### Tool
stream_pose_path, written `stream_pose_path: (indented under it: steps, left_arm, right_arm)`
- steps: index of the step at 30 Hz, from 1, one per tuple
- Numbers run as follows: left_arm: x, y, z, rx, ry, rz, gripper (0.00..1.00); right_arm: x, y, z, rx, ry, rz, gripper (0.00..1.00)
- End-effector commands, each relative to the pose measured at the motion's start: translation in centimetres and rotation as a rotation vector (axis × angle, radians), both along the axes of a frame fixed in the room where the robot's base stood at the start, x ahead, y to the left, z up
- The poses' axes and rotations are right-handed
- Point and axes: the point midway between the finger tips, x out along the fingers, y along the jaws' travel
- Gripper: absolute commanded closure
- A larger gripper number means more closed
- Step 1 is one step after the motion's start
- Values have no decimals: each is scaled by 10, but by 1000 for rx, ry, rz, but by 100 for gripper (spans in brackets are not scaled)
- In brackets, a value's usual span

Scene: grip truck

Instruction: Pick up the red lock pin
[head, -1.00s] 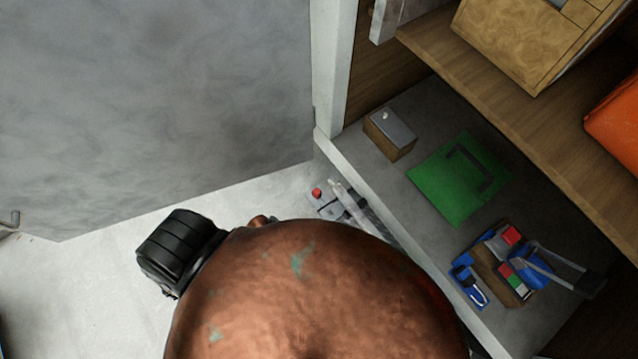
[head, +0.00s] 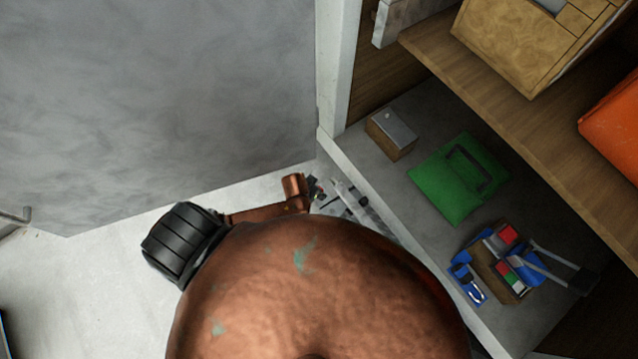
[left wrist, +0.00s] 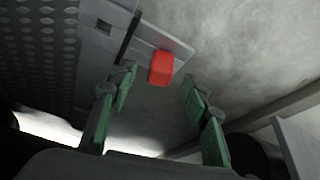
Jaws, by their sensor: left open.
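The red lock pin (left wrist: 161,68) is a small red block-like piece at the end of a grey bracket (left wrist: 165,38) in the left wrist view. My left gripper (left wrist: 158,90) is open, with its green-padded fingers on either side of the space just below the pin in the picture. The pin appears ahead of and between the fingertips, and I see no contact. In the head view my left gripper (head: 316,188) is at the bracket beside the truck's edge, and it and my arm hide the pin.
A shelf bay on the right holds a small metal-topped box (head: 391,133), a green case (head: 455,180) and a tool caddy (head: 500,262). A wooden shelf (head: 520,100) is above them. A large grey wall panel (head: 160,100) stands at the left.

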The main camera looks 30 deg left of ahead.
Motion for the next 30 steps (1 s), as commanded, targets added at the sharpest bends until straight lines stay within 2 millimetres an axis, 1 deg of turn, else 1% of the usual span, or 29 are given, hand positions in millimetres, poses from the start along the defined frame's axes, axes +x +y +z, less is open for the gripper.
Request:
stream_pose_path:
  steps: [1, 3, 6, 14, 17, 30]
  left_arm:
    - [6, 0, -9, 0, 0, -1, 56]
    - [9, -1, -19, 1, 1, 0, 56]
    - [13, -1, -27, 0, 0, -1, 56]
    - [14, -1, -28, 0, -1, -1, 56]
    - [14, -1, -28, 0, -1, -1, 62]
    - [14, -1, -28, 0, -1, -1, 92]
  right_arm:
    - [-2, 0, -5, 0, 3, 0, 73]
    - [-3, 0, -8, 0, 4, 0, 73]
    - [-3, 0, -10, 0, 5, 0, 73]
    - [-3, 1, -10, 0, 5, 0, 73]
    - [-3, 1, -10, 1, 4, 0, 73]
    - [-2, 3, -10, 4, 3, -1, 73]
